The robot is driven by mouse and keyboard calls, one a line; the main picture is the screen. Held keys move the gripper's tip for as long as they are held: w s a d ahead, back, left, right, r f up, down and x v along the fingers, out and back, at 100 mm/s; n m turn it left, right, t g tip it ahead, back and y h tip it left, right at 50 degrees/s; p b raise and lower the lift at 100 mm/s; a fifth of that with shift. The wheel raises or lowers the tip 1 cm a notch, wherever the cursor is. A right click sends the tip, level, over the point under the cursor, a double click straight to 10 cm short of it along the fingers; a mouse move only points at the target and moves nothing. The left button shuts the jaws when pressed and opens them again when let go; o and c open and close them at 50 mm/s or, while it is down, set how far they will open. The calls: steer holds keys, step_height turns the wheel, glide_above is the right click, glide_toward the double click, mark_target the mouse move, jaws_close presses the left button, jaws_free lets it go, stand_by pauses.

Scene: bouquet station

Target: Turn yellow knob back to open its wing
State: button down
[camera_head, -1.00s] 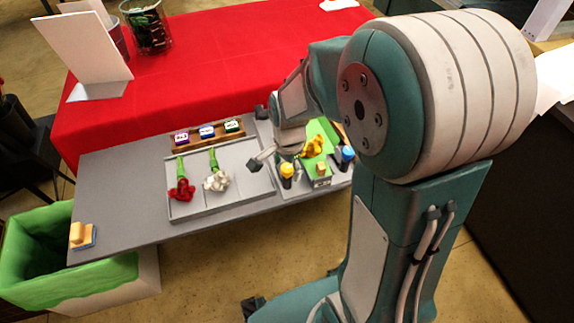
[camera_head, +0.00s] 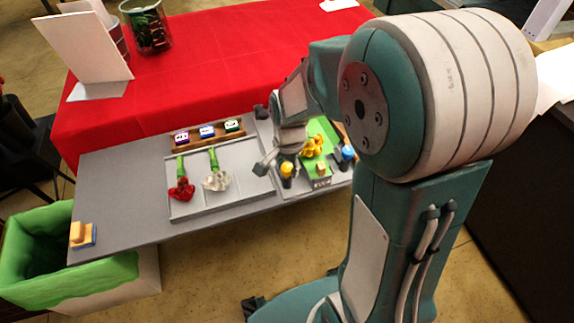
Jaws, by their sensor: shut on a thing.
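The yellow knob (camera_head: 287,169) stands upright on a dark base at the left of the green wrapping area (camera_head: 313,167). My gripper (camera_head: 275,165) is at this knob, coming from above and behind. One finger shows left of the knob; the other finger is hidden. It is shut on the yellow knob, though the contact is not clear at this size. A yellow flower (camera_head: 313,145) lies on the green area, right of the gripper. The blue knob (camera_head: 347,152) stands on the right side. The wing by the yellow knob is too small and covered to tell its angle.
A grey tray (camera_head: 235,196) with a red flower (camera_head: 182,190) and a white flower (camera_head: 216,181) lies to the left. A wooden rack (camera_head: 190,139) with three labelled blocks is behind it. A green-lined bin (camera_head: 40,262) stands at the table's left end.

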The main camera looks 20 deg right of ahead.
steer(key=n, duration=0.4)
steer(key=shift+w+n, duration=0.1)
steer(key=shift+n, duration=0.2)
steer(key=n, duration=0.3)
steer(key=shift+n, duration=0.3)
steer(key=n, duration=0.4)
steer(key=shift+n+g, duration=0.3)
steer(key=shift+n, duration=1.8)
steer(key=shift+c, duration=1.5)
jaws_free()
steer(key=shift+w, duration=0.1)
